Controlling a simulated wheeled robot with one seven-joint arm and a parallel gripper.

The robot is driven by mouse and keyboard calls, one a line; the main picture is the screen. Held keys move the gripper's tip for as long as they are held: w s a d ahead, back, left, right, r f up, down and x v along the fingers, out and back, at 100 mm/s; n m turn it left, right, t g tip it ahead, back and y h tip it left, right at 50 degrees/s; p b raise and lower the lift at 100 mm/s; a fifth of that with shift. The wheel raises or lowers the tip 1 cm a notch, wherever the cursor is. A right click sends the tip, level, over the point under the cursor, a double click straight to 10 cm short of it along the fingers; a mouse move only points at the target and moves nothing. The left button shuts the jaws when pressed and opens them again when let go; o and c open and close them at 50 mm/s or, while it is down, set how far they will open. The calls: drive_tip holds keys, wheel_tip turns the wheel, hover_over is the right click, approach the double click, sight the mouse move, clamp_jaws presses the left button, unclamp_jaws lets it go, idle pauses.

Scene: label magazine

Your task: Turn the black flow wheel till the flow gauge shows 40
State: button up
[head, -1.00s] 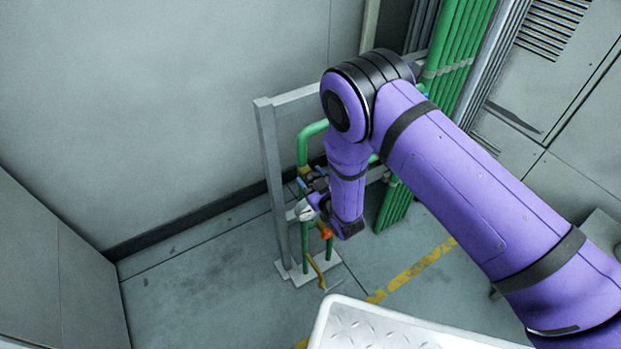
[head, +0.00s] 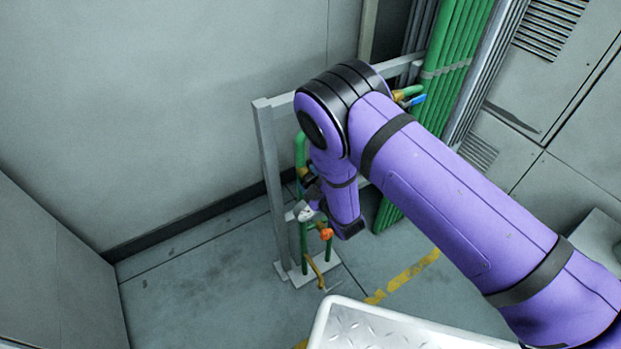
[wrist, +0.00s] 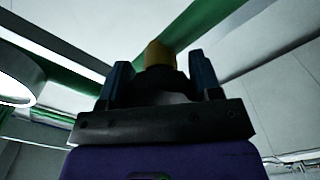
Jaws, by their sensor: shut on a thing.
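In the wrist view, the two blue fingers of my gripper (wrist: 161,72) are shut on a dark part between them, which I take to be the black flow wheel (wrist: 160,84). A brass-yellow valve body (wrist: 160,55) sits just beyond it on a green pipe. In the head view, my gripper (head: 311,188) is at the green pipework, and the wheel is hidden behind my arm. A round white-faced gauge (wrist: 14,84) is at the left edge of the wrist view, cut off. A small white round part (head: 303,211) shows beside my gripper in the head view. No reading is legible.
A grey frame (head: 271,180) carries the green pipes. An orange wheel (head: 326,234) is just below my gripper. A valve with a blue handle (head: 416,100) is right of my elbow. Thick green pipes (head: 450,70) stand behind. Floor left of the frame is clear.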

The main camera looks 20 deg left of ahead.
idle(0.3)
drive_tip(key=o, duration=0.9)
drive_tip(key=shift+o, duration=0.2)
drive_tip(key=v, duration=1)
drive_tip(key=shift+s+d, duration=0.25)
drive_tip(key=shift+s, duration=0.1)
drive_tip(key=shift+w, duration=0.1)
